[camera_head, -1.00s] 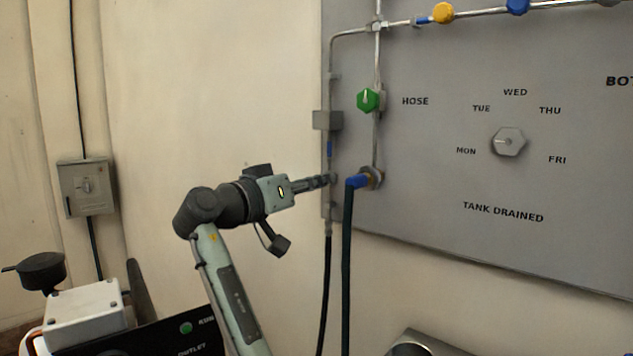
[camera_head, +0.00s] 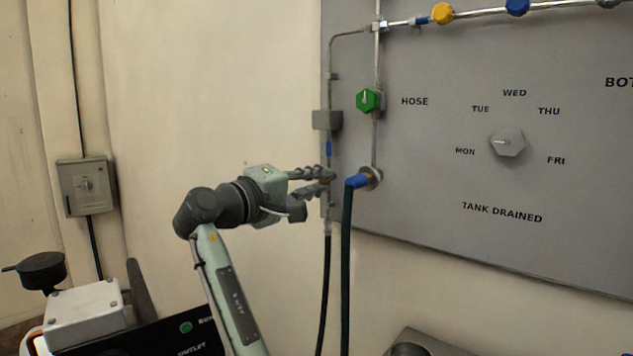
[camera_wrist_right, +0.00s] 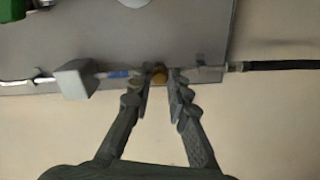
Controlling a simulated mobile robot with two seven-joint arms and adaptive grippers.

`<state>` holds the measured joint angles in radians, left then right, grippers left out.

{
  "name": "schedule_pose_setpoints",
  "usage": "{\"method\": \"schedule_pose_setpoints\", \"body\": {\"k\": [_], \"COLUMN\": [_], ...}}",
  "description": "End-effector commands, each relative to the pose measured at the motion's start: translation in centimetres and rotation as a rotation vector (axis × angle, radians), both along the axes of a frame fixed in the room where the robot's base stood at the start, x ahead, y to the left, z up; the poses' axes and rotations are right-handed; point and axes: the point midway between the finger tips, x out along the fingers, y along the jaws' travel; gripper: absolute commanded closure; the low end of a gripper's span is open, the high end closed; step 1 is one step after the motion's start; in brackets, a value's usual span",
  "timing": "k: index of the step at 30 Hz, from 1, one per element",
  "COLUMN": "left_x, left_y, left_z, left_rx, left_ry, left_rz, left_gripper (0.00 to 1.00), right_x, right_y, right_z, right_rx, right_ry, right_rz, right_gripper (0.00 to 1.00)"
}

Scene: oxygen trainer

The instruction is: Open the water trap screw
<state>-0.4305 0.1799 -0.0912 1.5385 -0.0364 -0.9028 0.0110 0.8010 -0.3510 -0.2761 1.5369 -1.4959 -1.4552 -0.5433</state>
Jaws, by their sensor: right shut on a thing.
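The water trap screw is a small brass-coloured knob (camera_wrist_right: 159,75) on the thin vertical pipe at the panel's left edge. In the right wrist view it sits between the fingertips of my right gripper (camera_wrist_right: 160,78), which is shut on it. In the head view my right gripper (camera_head: 326,182) reaches the pipe from the left, one finger above the other. The fingers largely hide the screw there. My left gripper is not in view.
A grey box (camera_head: 327,120) and a blue fitting (camera_head: 329,148) are on the pipe above. Close to the right, a dark hose (camera_head: 347,250) hangs from a blue connector (camera_head: 357,181). A green valve knob (camera_head: 367,100) is higher up.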

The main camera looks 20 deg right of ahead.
Motion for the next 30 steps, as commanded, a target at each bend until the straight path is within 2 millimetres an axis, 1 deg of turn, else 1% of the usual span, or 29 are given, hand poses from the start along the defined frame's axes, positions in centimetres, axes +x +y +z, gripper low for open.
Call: {"method": "schedule_pose_setpoints", "body": {"k": [6,15,21,30], "left_x": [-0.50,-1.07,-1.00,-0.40], "left_y": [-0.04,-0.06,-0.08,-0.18], "left_z": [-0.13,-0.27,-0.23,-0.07], "left_rx": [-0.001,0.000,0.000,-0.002], "left_ry": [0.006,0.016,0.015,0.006], "left_rz": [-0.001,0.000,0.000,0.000], "left_gripper": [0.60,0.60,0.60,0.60], "right_x": [0.00,0.01,0.01,0.02], "right_y": [0.07,0.08,0.08,0.09], "right_z": [0.00,0.03,0.03,0.02], "right_rx": [-0.109,-0.229,-0.278,-0.306], "right_ry": [0.169,0.354,0.430,0.473], "right_rz": [0.001,0.002,0.002,0.002], "right_gripper": [1.00,1.00,1.00,1.00]}}
